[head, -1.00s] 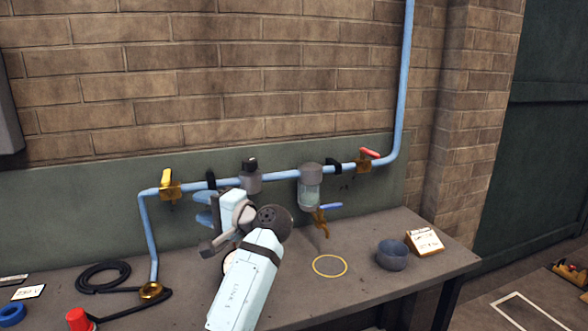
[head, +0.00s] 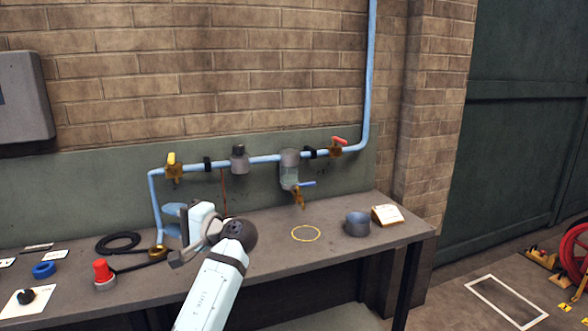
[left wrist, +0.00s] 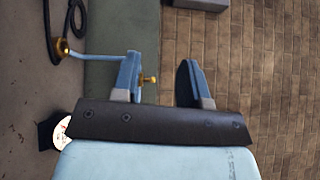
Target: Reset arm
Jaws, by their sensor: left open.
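My left gripper (head: 173,220) is open, its two blue fingers apart in front of the green back panel, near the left end of the pipe. My pale blue left arm (head: 212,290) reaches up over the bench front. In the left wrist view the open fingers (left wrist: 160,66) have nothing between them; a blue pipe with a brass fitting (left wrist: 149,79) shows behind the left finger. A pale round dial (left wrist: 62,131) is partly hidden by the gripper body. My right gripper is not in view.
The blue pipe (head: 264,159) carries a yellow-handled valve (head: 173,167), a red-handled valve (head: 338,147) and a glass-bodied unit (head: 289,171). The bench (head: 270,262) holds a red button (head: 102,269), black hose (head: 118,243), yellow ring (head: 306,233) and dark bowl (head: 357,223). Floor shows at right.

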